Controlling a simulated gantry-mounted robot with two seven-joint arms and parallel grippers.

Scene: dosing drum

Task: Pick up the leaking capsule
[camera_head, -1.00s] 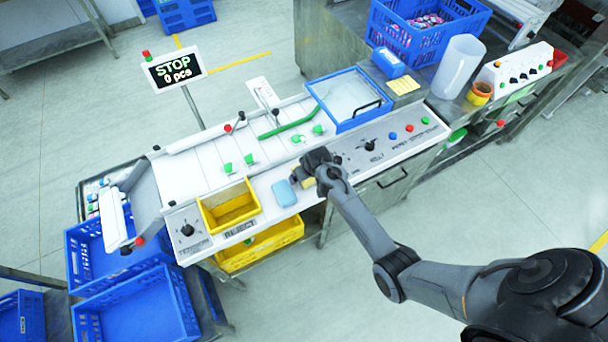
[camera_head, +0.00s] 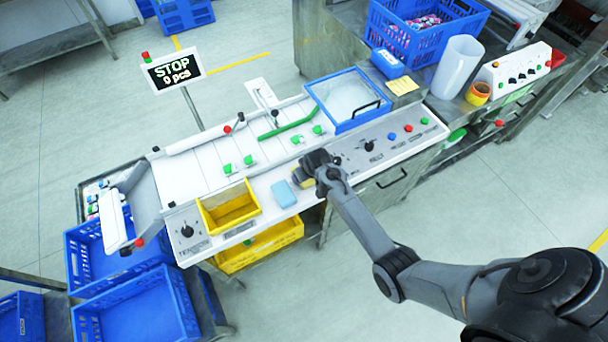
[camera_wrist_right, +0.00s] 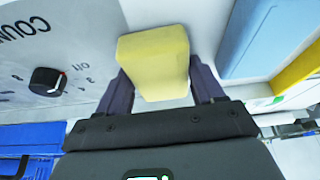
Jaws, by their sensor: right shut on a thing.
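Several small capsules with green caps lie on the white sloped table in the head view, among them a lower-left capsule (camera_head: 227,168), one beside it (camera_head: 248,160) and an upper-right capsule (camera_head: 317,130). I cannot tell which one leaks. My right gripper (camera_head: 318,168) is over the front panel, to the right of and apart from these capsules. In the right wrist view my right gripper (camera_wrist_right: 160,88) is shut on a pale yellow block (camera_wrist_right: 155,55), its fingers on either side. My left gripper is not in view.
A blue sponge-like block (camera_head: 284,193) lies left of my right gripper, near the yellow reject tray (camera_head: 230,208). A blue-framed clear lid (camera_head: 349,98) sits at upper right. A dial (camera_wrist_right: 47,81) is close by.

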